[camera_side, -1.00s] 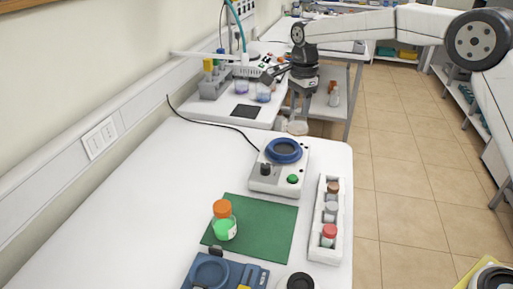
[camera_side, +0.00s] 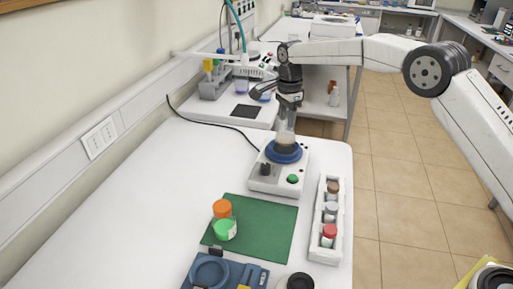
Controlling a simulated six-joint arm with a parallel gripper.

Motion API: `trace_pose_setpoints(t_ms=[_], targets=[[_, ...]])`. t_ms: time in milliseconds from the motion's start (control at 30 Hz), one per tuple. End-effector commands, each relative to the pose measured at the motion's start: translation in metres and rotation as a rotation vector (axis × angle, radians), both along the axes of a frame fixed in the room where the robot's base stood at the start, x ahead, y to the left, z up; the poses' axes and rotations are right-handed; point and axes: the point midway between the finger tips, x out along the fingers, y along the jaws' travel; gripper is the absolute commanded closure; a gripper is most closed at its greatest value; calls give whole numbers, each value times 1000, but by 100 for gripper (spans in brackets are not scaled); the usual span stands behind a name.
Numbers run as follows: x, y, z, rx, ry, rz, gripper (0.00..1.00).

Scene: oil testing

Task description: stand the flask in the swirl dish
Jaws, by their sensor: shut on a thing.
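The flask (camera_side: 285,132) is clear with a pale content low inside. It is upright, with its base at the blue swirl dish (camera_side: 284,155). I cannot tell whether the base touches the dish floor or hangs just above it. The dish sits on top of a white unit with a black knob and a green button. My gripper (camera_side: 288,105) is above the dish, shut on the upper part of the flask. The dark gripper body hides the flask's top.
A green mat (camera_side: 260,232) holds an orange-capped green bottle (camera_side: 225,228). A white rack (camera_side: 316,247) with several capped vials stands right of the mat. A blue device (camera_side: 250,276) is at the front. The white bench's left side is clear.

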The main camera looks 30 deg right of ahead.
Motion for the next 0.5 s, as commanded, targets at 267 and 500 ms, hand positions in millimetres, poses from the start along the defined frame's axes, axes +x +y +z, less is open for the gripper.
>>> trace_pose_setpoints(t_ms=[267, 500], targets=[[2, 0, -28, 0, 1, 0, 100], [2, 0, -32, 0, -1, 0, 100]])
